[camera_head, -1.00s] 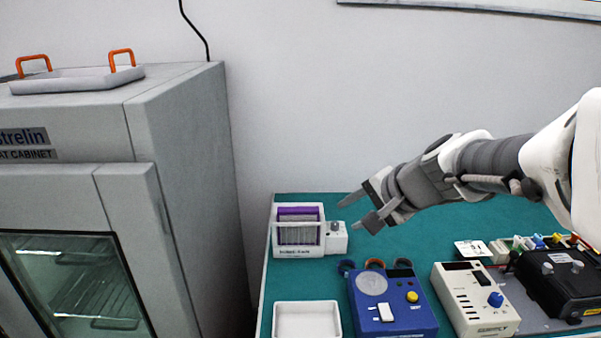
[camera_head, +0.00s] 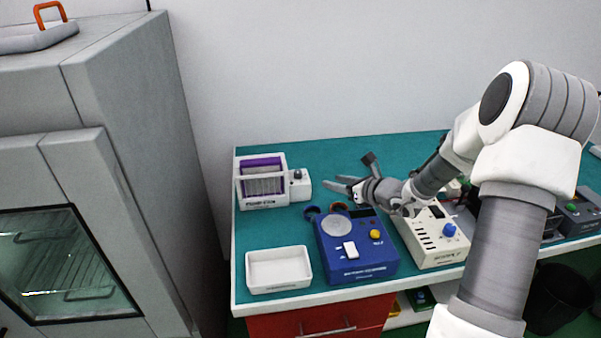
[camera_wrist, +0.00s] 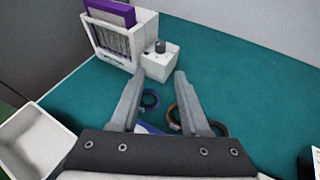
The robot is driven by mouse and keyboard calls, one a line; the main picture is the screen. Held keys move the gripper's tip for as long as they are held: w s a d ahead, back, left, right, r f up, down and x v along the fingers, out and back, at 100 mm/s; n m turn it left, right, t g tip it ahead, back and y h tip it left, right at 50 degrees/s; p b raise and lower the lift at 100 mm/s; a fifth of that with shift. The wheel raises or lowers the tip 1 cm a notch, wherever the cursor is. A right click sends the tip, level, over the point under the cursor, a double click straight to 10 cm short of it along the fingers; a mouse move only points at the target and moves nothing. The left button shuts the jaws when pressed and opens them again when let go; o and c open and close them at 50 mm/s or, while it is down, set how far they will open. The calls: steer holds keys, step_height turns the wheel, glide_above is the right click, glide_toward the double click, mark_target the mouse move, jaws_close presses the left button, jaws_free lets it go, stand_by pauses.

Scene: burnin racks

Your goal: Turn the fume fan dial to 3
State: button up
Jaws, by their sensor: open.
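The fume fan (camera_head: 263,181) is a white box with a purple panel and a grille, at the back left of the green bench. Its dial (camera_head: 298,174) is a small dark knob on top of the white block at its right side. In the wrist view the fan (camera_wrist: 108,35) stands at the top left, and the dial (camera_wrist: 160,46) shows just beyond my fingertips. My gripper (camera_head: 348,171) is open and empty, to the right of the dial and apart from it. In the wrist view my gripper (camera_wrist: 156,82) points towards the dial block. The dial's markings are too small to read.
A white tray (camera_head: 278,287) lies at the front left. A blue device (camera_head: 352,268) and a white power supply (camera_head: 437,256) stand below my arm. Coloured rings (camera_wrist: 172,118) lie behind the blue device. A grey cabinet (camera_head: 135,120) stands left of the bench.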

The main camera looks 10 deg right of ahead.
mark_target(300, 173)
steer(key=x, duration=1.7)
steer(key=shift+w+a+p, duration=0.15)
steer(key=shift+w+p, duration=0.05)
steer(key=shift+p, duration=0.15)
jaws_close()
